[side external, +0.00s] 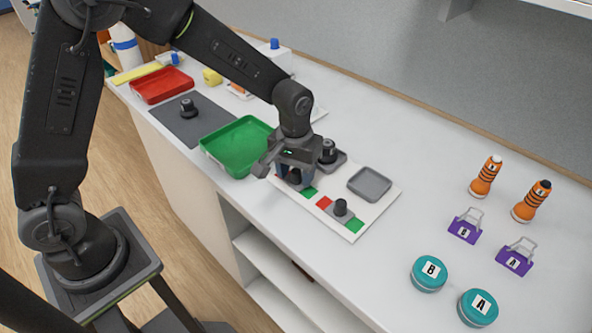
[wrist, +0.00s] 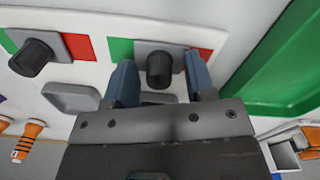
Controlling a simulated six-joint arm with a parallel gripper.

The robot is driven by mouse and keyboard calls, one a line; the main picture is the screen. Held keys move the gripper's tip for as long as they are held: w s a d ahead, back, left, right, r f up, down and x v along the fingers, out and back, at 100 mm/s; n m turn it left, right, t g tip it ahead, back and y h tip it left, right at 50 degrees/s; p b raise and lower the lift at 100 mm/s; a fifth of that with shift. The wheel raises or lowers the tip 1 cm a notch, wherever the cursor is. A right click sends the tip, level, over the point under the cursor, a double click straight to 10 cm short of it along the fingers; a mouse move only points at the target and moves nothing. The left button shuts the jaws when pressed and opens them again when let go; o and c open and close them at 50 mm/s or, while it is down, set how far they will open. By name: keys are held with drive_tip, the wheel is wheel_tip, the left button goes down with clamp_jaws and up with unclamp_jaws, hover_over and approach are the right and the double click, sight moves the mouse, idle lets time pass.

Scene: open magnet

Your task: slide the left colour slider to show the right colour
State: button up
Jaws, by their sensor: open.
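A white board (side external: 350,232) on the counter carries two colour sliders. The left slider's black knob (wrist: 158,68) stands on a grey plate between my gripper's fingers. Green (wrist: 120,50) shows on one side of that plate and red (wrist: 205,60) on the other. The right slider's black knob (side external: 341,208) has red (side external: 323,202) to its left and green (side external: 355,226) to its right; it also shows in the wrist view (wrist: 32,57). My gripper (wrist: 160,82) is open, with one finger on each side of the left knob and visible gaps. In the side view my gripper (side external: 285,178) partly hides the left slider.
A grey square tray (side external: 370,184) and another black knob (side external: 328,150) sit on the board's far side. A green tray (side external: 240,145) stands close to the left. Orange bottles (side external: 485,177), purple clips (side external: 465,229) and teal tins (side external: 429,273) are at the right, beyond clear counter.

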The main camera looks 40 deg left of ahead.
sight(308, 191)
clamp_jaws()
idle(0.3)
drive_tip(key=shift+d, duration=1.65)
unclamp_jaws()
drive_tip(key=shift+r, duration=0.1)
wheel_tip(308, 191, up, 14)
drive_tip(key=shift+a, duration=0.2)
